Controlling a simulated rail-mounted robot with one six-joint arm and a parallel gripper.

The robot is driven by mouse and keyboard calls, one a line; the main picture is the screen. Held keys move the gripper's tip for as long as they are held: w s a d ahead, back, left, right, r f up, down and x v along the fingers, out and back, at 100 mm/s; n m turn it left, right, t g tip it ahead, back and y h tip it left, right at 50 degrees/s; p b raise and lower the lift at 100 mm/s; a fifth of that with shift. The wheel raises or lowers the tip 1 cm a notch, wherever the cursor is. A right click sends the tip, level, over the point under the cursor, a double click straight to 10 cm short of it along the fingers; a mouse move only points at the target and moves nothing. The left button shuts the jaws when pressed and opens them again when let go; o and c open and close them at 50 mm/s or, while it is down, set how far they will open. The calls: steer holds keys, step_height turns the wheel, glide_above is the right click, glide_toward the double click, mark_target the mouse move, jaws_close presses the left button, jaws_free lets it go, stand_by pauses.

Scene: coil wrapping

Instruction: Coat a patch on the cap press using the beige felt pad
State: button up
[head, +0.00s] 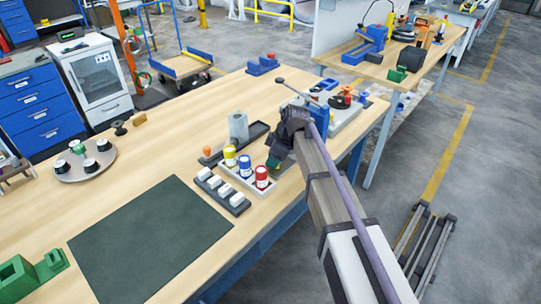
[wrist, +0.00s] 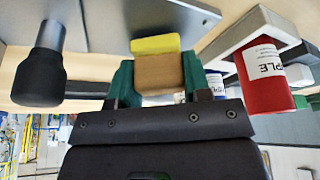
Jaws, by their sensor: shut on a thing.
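My gripper (head: 273,163) has green fingers and is shut on the beige felt pad (wrist: 163,74). In the head view it is low over the bench, just right of the paint cans, and the pad is hidden or too small to make out. In the wrist view the pad sits between the fingers (wrist: 160,82), with a bright yellow strip (wrist: 155,45) at its far end. I cannot tell for sure which device is the cap press. A white-based device (head: 345,117) with a dark disc and an orange-red knob stands beyond my wrist, partly hidden by it.
Yellow, blue and red cans (head: 262,178) stand in a pale holder left of my gripper; the red can (wrist: 263,65) is close in the wrist view. A dark rack (head: 238,207) holds white blocks. A dark-ended cylinder (wrist: 40,75) is opposite. The green mat (head: 150,240) is clear.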

mark_target(278, 171)
steer(key=shift+s+d, duration=1.25)
steer(key=shift+d, duration=0.3)
steer(key=shift+s+d+r+p, duration=0.15)
steer(key=shift+d+r+p, duration=0.1)
steer(key=shift+p, duration=0.05)
step_height(278, 171, up, 7)
steer(key=p, duration=0.7)
